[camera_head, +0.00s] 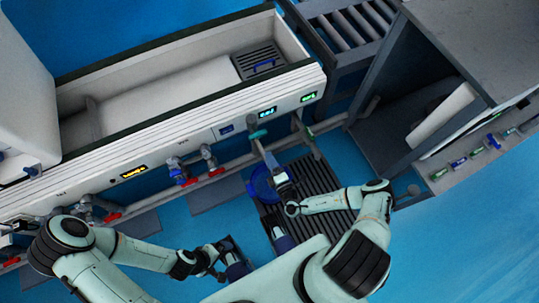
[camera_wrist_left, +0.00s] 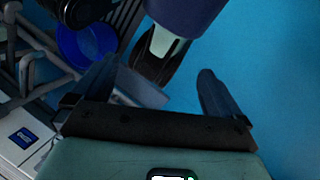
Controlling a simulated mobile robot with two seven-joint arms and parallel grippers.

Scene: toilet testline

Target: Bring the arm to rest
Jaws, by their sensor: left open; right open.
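My left arm comes in from the left in the head view and bends across the lower middle. Its gripper (camera_head: 218,262) is small and partly hard to make out there. In the left wrist view the two dark blue fingers of my left gripper (camera_wrist_left: 155,92) stand wide apart with nothing held between them. My right arm reaches up and then left over a slatted dark grate. Its gripper (camera_head: 282,180) is beside the blue bucket (camera_head: 262,184), partly overlapping it in the picture; its fingers are too small to make out clearly.
A long white test trough (camera_head: 160,95) with displays and red-handled valves (camera_head: 183,172) runs along the back. The dark slatted grate (camera_head: 318,178) lies on the blue floor. A grey cabinet (camera_head: 440,75) stands at right. The bucket shows in the left wrist view (camera_wrist_left: 88,48). Open floor lies at lower right.

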